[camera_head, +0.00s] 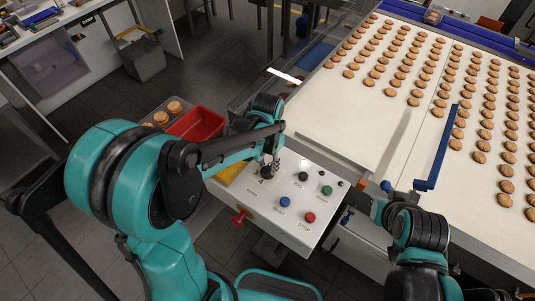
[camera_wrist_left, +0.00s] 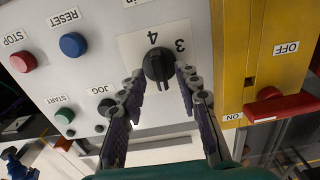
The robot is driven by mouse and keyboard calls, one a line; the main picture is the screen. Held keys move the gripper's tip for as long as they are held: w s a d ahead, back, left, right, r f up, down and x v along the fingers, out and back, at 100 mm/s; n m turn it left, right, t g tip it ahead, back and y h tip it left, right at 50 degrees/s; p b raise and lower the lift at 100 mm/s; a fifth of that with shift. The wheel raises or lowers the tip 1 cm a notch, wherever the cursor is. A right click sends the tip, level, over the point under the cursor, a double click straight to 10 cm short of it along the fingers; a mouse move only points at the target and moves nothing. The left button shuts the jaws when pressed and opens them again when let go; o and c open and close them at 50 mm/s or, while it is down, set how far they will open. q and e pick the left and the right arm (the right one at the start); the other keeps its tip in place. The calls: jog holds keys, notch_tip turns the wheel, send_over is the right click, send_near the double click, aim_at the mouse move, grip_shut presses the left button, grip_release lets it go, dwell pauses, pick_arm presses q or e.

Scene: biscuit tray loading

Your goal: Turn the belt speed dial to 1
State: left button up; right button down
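The black belt speed dial (camera_wrist_left: 158,67) sits on a white label on the control panel (camera_head: 265,205), with the numerals 4 and 3 visible beside it in the left wrist view. Its raised grip bar points to the bottom of that picture. My left gripper (camera_head: 270,168) is at the dial. In the left wrist view its two fingers (camera_wrist_left: 160,84) stand apart on either side of the knob, with what look like narrow gaps. In the head view the gripper mostly hides the dial.
The panel carries a blue reset button (camera_wrist_left: 73,45), a red stop button (camera_wrist_left: 23,61), a green start button (camera_wrist_left: 65,116) and a black jog button (camera_wrist_left: 106,106). A yellow box with a red switch handle (camera_wrist_left: 279,108) is beside the dial. The biscuit belt (camera_head: 345,115) lies behind the panel.

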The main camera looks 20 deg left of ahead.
pick_arm(q)
notch_tip(320, 180, up, 11)
dwell(0.3)
jog(key=shift+f, duration=0.1)
jog(key=n+t+b, duration=0.3)
jog(key=t+b, duration=0.1)
jog(key=b, duration=0.1)
send_near(266, 169)
jog(key=s+a, duration=0.3)
jog(key=s+f+t+b, duration=0.1)
jog(key=s+a+f+n+t, duration=0.1)
jog(key=f, duration=0.1)
jog(key=shift+s+f+t+b, duration=0.3)
jog(key=shift+s+b, duration=0.05)
jog(key=shift+b, duration=0.05)
jog(key=shift+s+a+f+t, duration=0.15)
jog(key=shift+s+f+t, duration=0.1)
jog(key=shift+t, duration=0.05)
